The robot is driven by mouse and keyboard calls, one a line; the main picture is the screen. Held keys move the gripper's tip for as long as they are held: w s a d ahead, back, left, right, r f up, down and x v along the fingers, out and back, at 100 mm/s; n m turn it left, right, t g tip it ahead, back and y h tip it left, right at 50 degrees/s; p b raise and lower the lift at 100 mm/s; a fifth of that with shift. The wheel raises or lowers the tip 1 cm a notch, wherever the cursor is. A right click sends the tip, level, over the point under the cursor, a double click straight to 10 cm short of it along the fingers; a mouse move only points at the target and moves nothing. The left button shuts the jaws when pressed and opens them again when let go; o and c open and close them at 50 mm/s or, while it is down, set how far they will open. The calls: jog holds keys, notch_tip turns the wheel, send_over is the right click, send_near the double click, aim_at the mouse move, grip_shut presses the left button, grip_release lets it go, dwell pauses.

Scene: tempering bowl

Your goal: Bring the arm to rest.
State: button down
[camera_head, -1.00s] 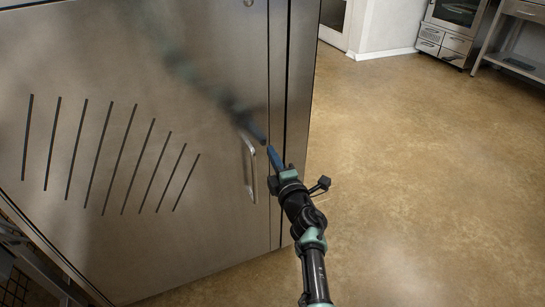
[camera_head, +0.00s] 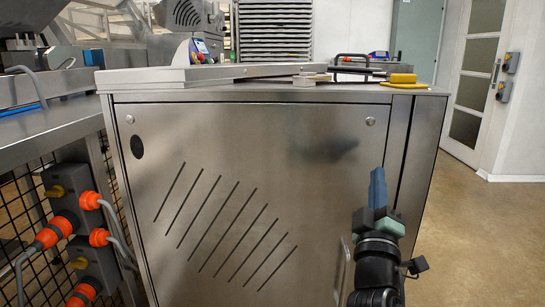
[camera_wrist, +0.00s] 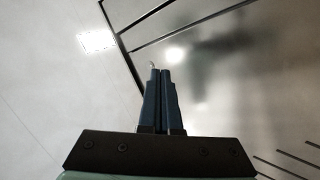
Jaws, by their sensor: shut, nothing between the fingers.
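My gripper (camera_head: 378,188) points upward in front of the right part of a steel cabinet's front panel. Its blue fingers are together with nothing between them. The wrist view also shows the gripper (camera_wrist: 159,72), its two dark fingers side by side and empty. My arm comes up from the bottom edge of the head view; its lower part is out of frame.
The steel cabinet (camera_head: 250,150) has slanted slots and a vertical handle (camera_head: 342,268) just left of my arm. Its top carries a yellow-ended tool (camera_head: 402,78). Plugs with orange collars (camera_head: 52,233) hang at left. Floor (camera_head: 485,240) at right is clear.

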jog(key=s+a+r+m+t, duration=0.1)
jog(key=s+a+r+m, duration=0.4)
jog(key=r, duration=0.4)
jog(key=s+a+r+m+t, duration=0.2)
jog(key=s+a+r, duration=0.4)
jog(key=s+r, duration=0.15)
jog(key=s+a+r+m+t+y+p, duration=0.1)
jog(key=s+a+r+y, duration=0.35)
jog(key=s, duration=0.25)
jog(key=s+a+r+t+y, duration=0.1)
jog(key=s+a+r+y, duration=0.2)
jog(key=s+a+r, duration=0.3)
notch_tip(320, 180, up, 32)
jog(key=d+p, duration=0.1)
jog(key=p, duration=3.2)
jog(key=shift+s+d+r+h+p, duration=0.15)
jog(key=shift+s+d+h+p, duration=0.1)
jog(key=shift+d+h+p, duration=0.1)
